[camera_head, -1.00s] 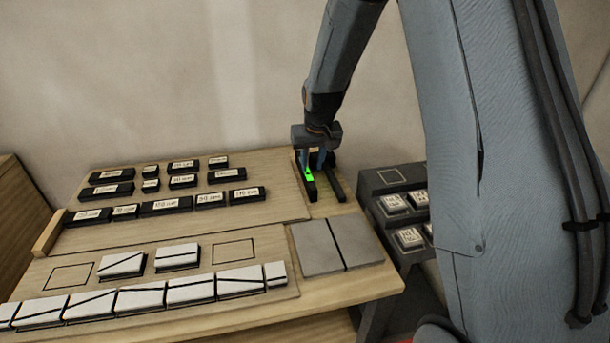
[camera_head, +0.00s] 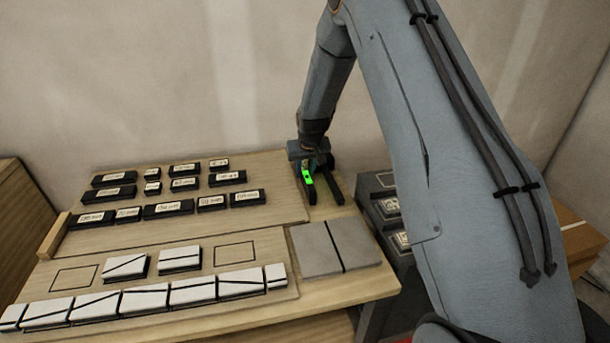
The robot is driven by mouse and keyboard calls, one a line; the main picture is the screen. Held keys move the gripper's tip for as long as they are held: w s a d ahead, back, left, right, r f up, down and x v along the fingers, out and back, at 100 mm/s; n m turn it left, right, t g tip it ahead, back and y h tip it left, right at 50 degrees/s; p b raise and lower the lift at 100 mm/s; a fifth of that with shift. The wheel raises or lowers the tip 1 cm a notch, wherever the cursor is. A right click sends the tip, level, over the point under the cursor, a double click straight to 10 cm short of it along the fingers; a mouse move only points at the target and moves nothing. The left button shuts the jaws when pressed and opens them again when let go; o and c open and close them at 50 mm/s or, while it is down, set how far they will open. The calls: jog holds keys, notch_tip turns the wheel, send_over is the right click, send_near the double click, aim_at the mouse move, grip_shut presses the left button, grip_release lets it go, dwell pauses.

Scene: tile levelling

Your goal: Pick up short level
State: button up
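The short level (camera_head: 308,180) is a small dark bar with a bright green vial, at the back right of the wooden table. My gripper (camera_head: 311,166) points down right over the far end of the short level. Its fingers are small and partly hidden, so I cannot tell whether they are open or closed on it.
Several labelled dark blocks (camera_head: 168,209) lie on a raised board to the left. White tiles (camera_head: 144,299) line the front board. Two grey slabs (camera_head: 316,250) lie in front of the level. A dark rack (camera_head: 372,214) stands right of the table, partly behind my arm.

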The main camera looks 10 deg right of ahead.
jog(key=shift+w+f, duration=0.25)
jog(key=shift+f, duration=0.35)
grip_shut()
